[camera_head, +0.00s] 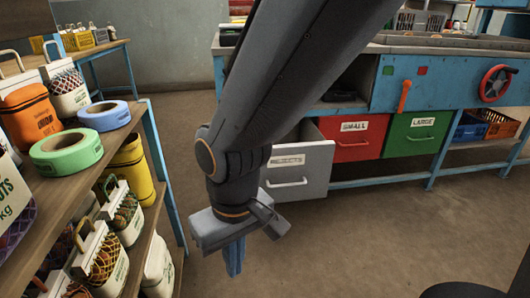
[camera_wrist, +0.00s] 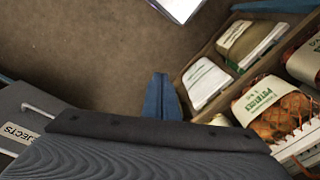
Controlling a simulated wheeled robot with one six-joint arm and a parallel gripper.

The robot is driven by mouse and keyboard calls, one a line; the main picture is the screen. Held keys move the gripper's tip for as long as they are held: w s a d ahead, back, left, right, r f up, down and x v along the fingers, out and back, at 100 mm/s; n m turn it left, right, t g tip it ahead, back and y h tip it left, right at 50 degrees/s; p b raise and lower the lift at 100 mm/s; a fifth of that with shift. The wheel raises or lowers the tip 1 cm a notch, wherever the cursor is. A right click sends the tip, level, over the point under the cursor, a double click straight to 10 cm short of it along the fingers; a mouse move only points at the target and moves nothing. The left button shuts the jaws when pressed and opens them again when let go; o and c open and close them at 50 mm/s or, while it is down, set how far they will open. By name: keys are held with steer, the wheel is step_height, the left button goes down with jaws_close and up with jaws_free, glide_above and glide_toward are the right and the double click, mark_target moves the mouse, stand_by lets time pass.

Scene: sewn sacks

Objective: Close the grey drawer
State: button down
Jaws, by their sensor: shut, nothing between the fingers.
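The grey drawer (camera_head: 312,170) labelled REJECTS stands pulled out from the blue bench, farther forward than the red drawer beside it. Its open top and bar handle show, and part of its left side is hidden behind my arm. In the wrist view its front (camera_wrist: 22,112) appears at the lower left, partly covered by my gripper's body. My gripper (camera_head: 235,258) points down, left of and nearer than the drawer front in the head view. Its blue fingers (camera_wrist: 161,98) are shut and empty, and seem apart from the drawer.
The red drawer (camera_head: 350,142) and green drawer (camera_head: 417,136) are shut. A wooden shelf (camera_head: 100,145) with tape rolls and several sacks stands close on the left. A black round object (camera_head: 462,291) is at the lower right. Brown floor before the bench is clear.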

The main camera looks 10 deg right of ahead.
steer(key=w+f+m+t+y+p, duration=0.1)
steer(key=w+f+m+t, duration=0.3)
steer(key=w, duration=1)
steer(key=m+t+h+p, duration=0.1)
steer(key=m+t+p, duration=0.3)
steer(key=m+t, duration=1.3)
glide_toward(299, 151)
steer(key=w+r+m+g+b, duration=0.1)
steer(key=w, duration=0.1)
steer(key=w+r+m+g, duration=0.1)
steer(key=w, duration=0.1)
steer(key=w+g+b, duration=0.1)
steer(key=w, duration=0.1)
steer(key=shift+a+r+m+b, duration=0.1)
steer(key=shift+r+m+b, duration=0.25)
steer(key=shift+r+m, duration=0.05)
